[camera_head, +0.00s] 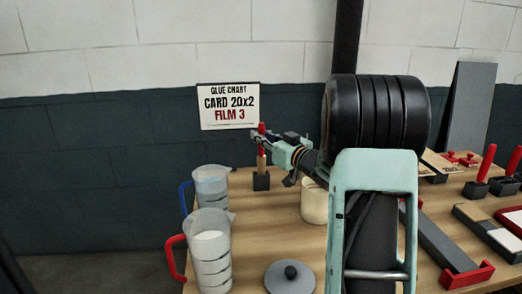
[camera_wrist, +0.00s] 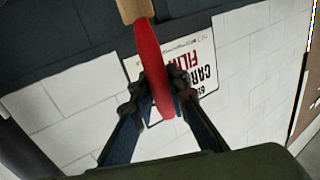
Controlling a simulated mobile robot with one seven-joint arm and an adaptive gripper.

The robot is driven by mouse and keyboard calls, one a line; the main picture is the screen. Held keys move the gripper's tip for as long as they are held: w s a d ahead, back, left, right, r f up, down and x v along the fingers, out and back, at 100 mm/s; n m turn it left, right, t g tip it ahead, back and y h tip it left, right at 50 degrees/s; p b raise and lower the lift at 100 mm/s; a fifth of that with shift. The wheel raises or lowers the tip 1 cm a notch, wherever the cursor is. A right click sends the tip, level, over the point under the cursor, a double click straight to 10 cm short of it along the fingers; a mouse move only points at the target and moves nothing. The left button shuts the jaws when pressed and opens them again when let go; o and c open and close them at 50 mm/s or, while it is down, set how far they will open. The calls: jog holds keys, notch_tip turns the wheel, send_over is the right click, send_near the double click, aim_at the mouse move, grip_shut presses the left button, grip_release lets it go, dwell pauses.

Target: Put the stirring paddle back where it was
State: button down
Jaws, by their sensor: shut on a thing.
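The stirring paddle (camera_head: 261,161) has a red handle and a pale wooden lower part. It stands about upright, with its lower end at a small dark block (camera_head: 261,182) near the table's back edge; I cannot tell how deep it sits in the block. My gripper (camera_head: 259,137) is shut on the red handle. In the wrist view, the red handle (camera_wrist: 149,62) runs between the fingertips (camera_wrist: 157,92), and the wooden part leaves the picture at the top. The block does not show in that view.
A blue-handled jug (camera_head: 211,184) and a red-handled jug (camera_head: 210,250) stand left of the block. A cream pot (camera_head: 314,204) is to its right, partly behind my arm. A grey lid (camera_head: 290,279) lies in front. A sign (camera_head: 229,106) hangs behind.

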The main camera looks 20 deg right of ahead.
aim_at(263, 147)
jog(key=shift+f, duration=1.6)
jog(key=shift+f+b, duration=0.1)
jog(key=shift+b, duration=0.2)
jog(key=shift+f, duration=0.15)
jog(key=c, duration=1.9)
grip_release()
jog(key=shift+r, duration=0.2)
jog(key=shift+s+r, duration=0.1)
jog(key=shift+s, duration=0.05)
jog(key=v, duration=1.1)
jog(key=shift+s+d+p, duration=0.1)
jog(key=shift+s+p, duration=0.25)
